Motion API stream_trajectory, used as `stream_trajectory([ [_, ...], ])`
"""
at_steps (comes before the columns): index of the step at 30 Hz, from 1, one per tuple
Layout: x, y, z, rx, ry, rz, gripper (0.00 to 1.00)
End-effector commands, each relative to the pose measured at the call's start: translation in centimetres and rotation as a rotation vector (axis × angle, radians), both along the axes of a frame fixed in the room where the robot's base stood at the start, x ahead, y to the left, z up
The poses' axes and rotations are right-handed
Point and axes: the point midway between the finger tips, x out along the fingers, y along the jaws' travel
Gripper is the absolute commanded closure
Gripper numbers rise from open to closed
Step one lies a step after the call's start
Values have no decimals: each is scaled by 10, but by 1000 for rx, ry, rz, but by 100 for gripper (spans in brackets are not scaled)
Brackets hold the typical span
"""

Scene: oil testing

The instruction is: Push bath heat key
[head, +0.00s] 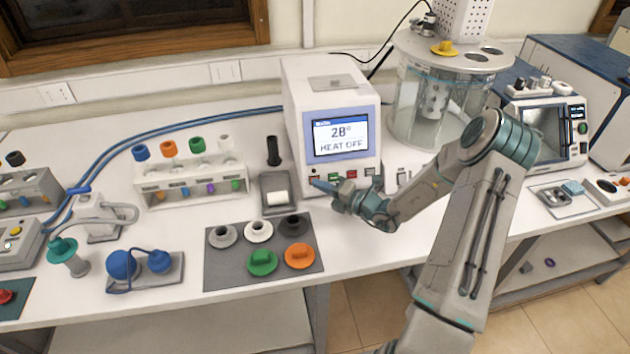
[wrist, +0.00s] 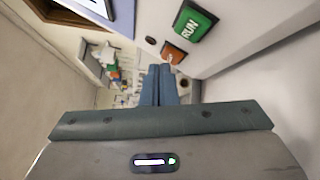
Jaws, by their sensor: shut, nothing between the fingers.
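The bath control box (head: 345,100) is a white unit whose screen (head: 341,137) reads 28° and HEAT OFF. A row of keys runs along its lower front, including a green key (head: 336,178) and a red key (head: 351,174). In the wrist view the green key (wrist: 195,22) reads RUN, and an orange key (wrist: 173,51) sits beside it, its label too small to read surely. My gripper (head: 314,183) is shut and empty, its tips at the left end of the key row. In the wrist view the fingertips (wrist: 160,68) are close to the orange key; I cannot tell whether they touch it.
A glass bath (head: 408,100) stands right of the box. A small grey holder (head: 277,208) and a dark mat (head: 218,276) with coloured caps lie left and in front. A rack (head: 190,192) stands farther left.

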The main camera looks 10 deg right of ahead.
Motion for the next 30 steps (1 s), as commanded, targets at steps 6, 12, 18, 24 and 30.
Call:
stream_trajectory([
  [6, 1, 0, -1, 0, 0, 0, 100],
  [12, 4, 0, -1, -1, -1, 0, 100],
  [18, 6, 0, -2, -1, -1, 0, 100],
  [24, 8, 0, -3, 0, 0, 0, 100],
  [30, 8, 0, -3, 0, 0, 0, 100],
])
